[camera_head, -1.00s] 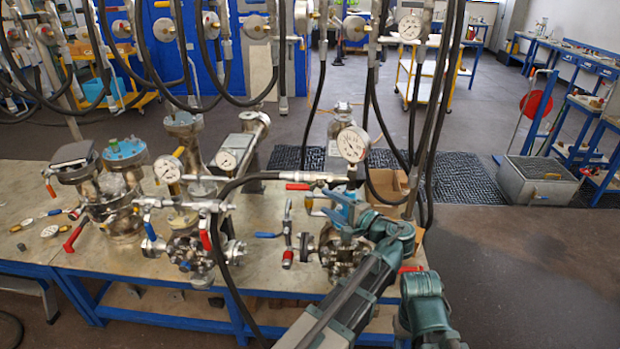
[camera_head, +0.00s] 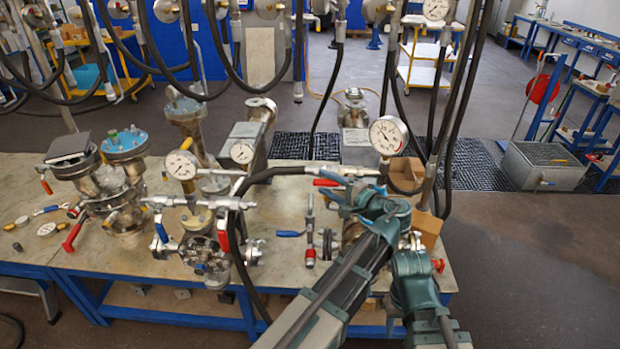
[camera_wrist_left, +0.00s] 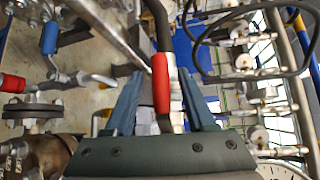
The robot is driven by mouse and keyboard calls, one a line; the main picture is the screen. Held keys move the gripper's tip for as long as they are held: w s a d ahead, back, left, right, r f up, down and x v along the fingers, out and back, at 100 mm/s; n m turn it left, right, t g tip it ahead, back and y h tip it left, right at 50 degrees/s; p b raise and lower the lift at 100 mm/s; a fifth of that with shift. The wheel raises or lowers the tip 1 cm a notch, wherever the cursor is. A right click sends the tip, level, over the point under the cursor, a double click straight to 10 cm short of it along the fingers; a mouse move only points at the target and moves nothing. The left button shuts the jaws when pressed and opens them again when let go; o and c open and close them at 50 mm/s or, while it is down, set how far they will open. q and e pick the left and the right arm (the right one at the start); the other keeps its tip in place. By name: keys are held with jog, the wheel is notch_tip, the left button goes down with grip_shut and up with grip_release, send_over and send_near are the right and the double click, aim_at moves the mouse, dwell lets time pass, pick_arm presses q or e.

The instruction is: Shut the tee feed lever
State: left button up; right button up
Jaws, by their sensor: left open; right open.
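The tee feed lever has a red handle (camera_head: 326,182) on the metal tee pipe below a round white gauge (camera_head: 388,135). In the left wrist view the red handle (camera_wrist_left: 161,83) stands lengthwise between the two blue-grey fingers. My left gripper (camera_head: 338,198) is at the handle, with its fingers spread and a gap visible on each side (camera_wrist_left: 163,105). I cannot tell whether either finger touches the handle. My left forearm hides part of the valve body under the tee. I see no fingers of my right gripper.
A black hose (camera_head: 245,215) loops from the tee down past the table's front. A flanged vessel with red and blue levers (camera_head: 203,250) stands left of my arm. A separate red-and-blue-handled valve (camera_head: 310,235) stands close by. More hoses hang behind. Bare tabletop (camera_head: 280,265) shows between vessels.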

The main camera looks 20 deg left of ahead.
pick_arm(q)
jog(key=shift+w+a, duration=0.25)
jog(key=shift+a, duration=0.15)
jog(key=shift+d, duration=0.1)
grip_shut()
dwell(1.1)
